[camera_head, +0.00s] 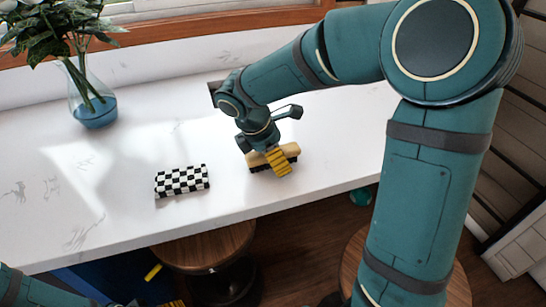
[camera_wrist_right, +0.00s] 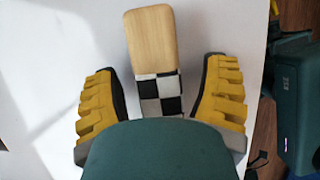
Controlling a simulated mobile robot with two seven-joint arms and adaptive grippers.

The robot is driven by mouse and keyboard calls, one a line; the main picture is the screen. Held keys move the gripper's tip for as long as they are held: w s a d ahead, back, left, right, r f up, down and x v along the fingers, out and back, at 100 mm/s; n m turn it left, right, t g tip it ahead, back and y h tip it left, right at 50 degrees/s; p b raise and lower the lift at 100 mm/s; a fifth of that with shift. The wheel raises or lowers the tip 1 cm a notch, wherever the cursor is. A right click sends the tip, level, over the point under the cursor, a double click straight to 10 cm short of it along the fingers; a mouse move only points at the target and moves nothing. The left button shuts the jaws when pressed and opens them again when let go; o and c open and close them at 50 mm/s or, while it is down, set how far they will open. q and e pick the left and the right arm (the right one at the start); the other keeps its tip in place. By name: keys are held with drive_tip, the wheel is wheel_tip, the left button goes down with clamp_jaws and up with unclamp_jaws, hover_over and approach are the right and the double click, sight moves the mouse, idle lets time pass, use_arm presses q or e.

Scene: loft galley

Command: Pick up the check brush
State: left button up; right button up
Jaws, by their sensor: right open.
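A brush with a pale wooden top and dark bristles (camera_head: 291,150) lies on the white counter under my right gripper (camera_head: 270,159). In the right wrist view the brush (camera_wrist_right: 150,42) shows a bare wooden end and a black-and-white check part. It lies between the two yellow fingers of the right gripper (camera_wrist_right: 160,103), which are open with a gap on each side. My palm hides its near end. A second check-patterned block (camera_head: 182,181) lies on the counter to the left. My left gripper (camera_head: 163,288) is partly in view at the bottom left, below the counter, fingers apart.
A glass vase with leaves and blue water (camera_head: 94,108) stands at the back left of the white counter (camera_head: 120,205). Wooden stools (camera_head: 203,252) stand below the front edge. The counter between the vase and the check block is clear.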

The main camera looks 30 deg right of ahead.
drive_tip(key=shift+f, duration=0.25)
idle(0.4)
drive_tip(key=shift+c, duration=0.2)
clamp_jaws()
